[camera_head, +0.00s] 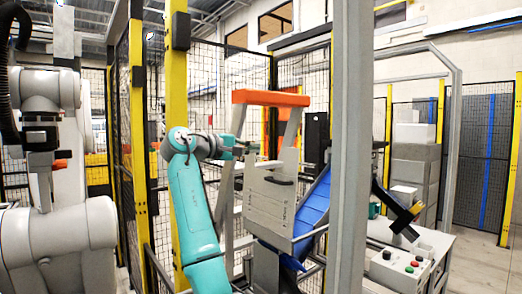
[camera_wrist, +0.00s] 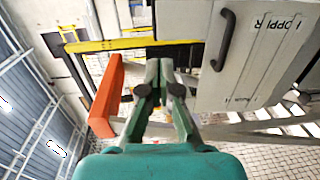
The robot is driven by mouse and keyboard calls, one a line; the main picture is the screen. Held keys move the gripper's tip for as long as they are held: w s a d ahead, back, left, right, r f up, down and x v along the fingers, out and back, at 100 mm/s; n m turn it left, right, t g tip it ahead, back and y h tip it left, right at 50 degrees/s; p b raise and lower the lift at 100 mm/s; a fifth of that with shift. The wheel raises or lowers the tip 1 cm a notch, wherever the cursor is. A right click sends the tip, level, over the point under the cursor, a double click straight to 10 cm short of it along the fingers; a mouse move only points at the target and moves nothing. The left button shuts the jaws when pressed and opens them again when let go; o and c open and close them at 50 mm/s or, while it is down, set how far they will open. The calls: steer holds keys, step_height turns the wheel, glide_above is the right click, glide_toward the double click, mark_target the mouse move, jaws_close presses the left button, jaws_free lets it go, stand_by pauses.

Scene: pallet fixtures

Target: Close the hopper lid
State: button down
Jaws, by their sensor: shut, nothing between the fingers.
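The hopper is a light grey box (camera_head: 268,207) in the middle of the head view, with a dark handle (camera_head: 280,181) on its face. In the wrist view its grey panel (camera_wrist: 265,75) with "HOPPER" lettering fills the upper right, and the black handle (camera_wrist: 223,40) stands out from it. I cannot tell where the lid's edge is or how far open it stands. My gripper (camera_head: 245,147) is beside the hopper's upper left in the head view. In the wrist view my gripper (camera_wrist: 161,66) is shut and empty, left of the handle and apart from it.
An orange-topped grey frame (camera_head: 270,98) stands close by; its orange bar (camera_wrist: 107,95) is just left of my fingers in the wrist view. A blue chute (camera_head: 312,210) slopes behind the hopper. A grey post (camera_head: 350,150) and a control box (camera_head: 405,262) stand to the right.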

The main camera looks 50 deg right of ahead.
mark_target(289, 149)
steer(key=x, duration=1.3)
steer(key=shift+w, duration=0.15)
steer(key=shift+d, duration=0.15)
steer(key=shift+d+r, duration=0.1)
steer(key=shift+d, duration=0.1)
steer(key=s+d+f+y, duration=0.1)
steer(key=s+d+f, duration=0.1)
steer(key=d, duration=0.7)
steer(key=s+d+f+t+y, duration=0.1)
steer(key=d+f, duration=0.3)
steer(key=d, duration=0.5)
steer(key=shift+s+d+f+y, duration=0.25)
steer(key=shift+s+y, duration=0.25)
steer(key=shift+s, duration=0.35)
steer(key=shift+a, duration=0.1)
